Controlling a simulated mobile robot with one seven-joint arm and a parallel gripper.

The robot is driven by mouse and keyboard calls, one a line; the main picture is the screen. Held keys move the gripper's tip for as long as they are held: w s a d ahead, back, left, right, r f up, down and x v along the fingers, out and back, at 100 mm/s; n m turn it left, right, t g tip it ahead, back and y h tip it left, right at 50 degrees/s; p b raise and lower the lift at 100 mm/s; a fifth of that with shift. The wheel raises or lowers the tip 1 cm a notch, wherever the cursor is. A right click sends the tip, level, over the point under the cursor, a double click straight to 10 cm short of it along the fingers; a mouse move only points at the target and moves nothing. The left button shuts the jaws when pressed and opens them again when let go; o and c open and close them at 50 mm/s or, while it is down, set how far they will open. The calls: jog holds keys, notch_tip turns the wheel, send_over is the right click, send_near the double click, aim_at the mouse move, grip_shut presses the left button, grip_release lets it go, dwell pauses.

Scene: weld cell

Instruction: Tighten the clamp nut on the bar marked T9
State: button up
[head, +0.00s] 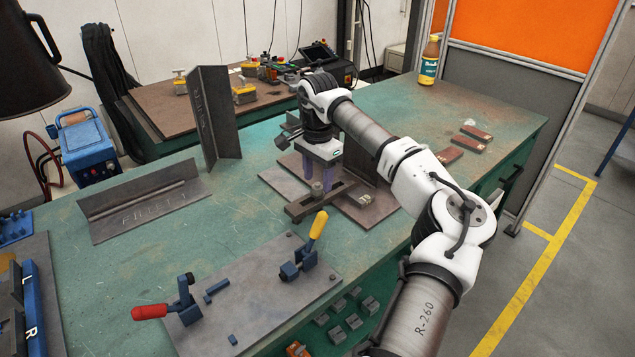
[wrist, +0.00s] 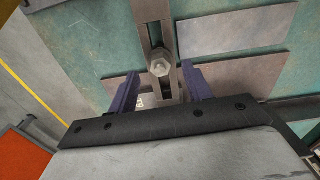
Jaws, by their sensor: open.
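A dark slotted clamp bar (head: 302,209) lies across steel plates on the green bench. A grey hex nut (head: 317,189) stands on the bar, and in the wrist view the nut (wrist: 160,64) sits over the bar's slot (wrist: 154,22). My gripper (head: 321,180) points down at the nut with its purple fingers apart. In the wrist view the fingers (wrist: 160,80) are on either side of the nut's near side, with gaps to it. A pale tag (wrist: 141,101) is partly hidden between the fingers; I cannot read it as T9.
A tall angle piece (head: 215,120) and a marked angle piece (head: 145,205) stand to the left. A fixture plate (head: 255,290) with red and yellow toggle clamps is in front. A bottle (head: 429,62) and dark blocks (head: 447,156) are to the right.

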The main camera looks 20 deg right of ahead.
aim_at(317, 192)
jog(key=shift+f, duration=1.4)
jog(key=shift+c, duration=0.4)
jog(key=c, duration=0.9)
